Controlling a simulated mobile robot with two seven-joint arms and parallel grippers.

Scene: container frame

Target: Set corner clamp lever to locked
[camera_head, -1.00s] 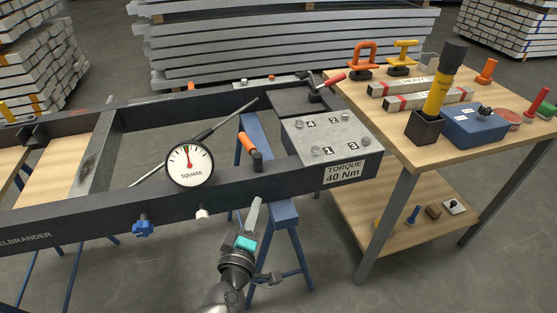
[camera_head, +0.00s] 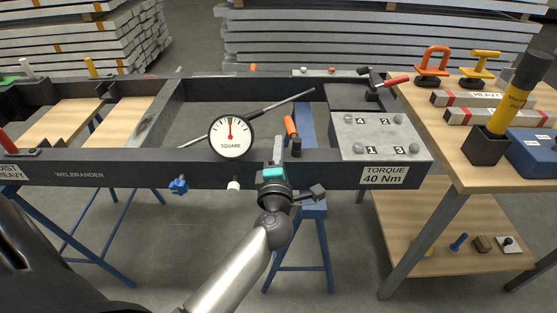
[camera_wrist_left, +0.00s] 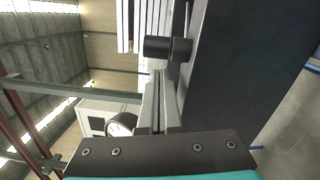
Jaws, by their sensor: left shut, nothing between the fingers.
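A lever with a red grip (camera_head: 396,81) and dark body stands at the back right corner of the dark frame (camera_head: 120,172), its grip pointing right. A second red lever (camera_head: 8,141) stands at the left edge. An orange handle (camera_head: 290,127) tilts beside the front rail, near the dial; I cannot tell what it works. My left gripper (camera_head: 278,148) is shut and empty, pointing up at the front rail, just below and left of the orange handle. In the left wrist view its fingers (camera_wrist_left: 158,105) are together, near a black cylinder (camera_wrist_left: 168,48). My right gripper is not in view.
A numbered bolt plate (camera_head: 380,133) lies right. A wooden bench (camera_head: 450,165) with tools stands at the right.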

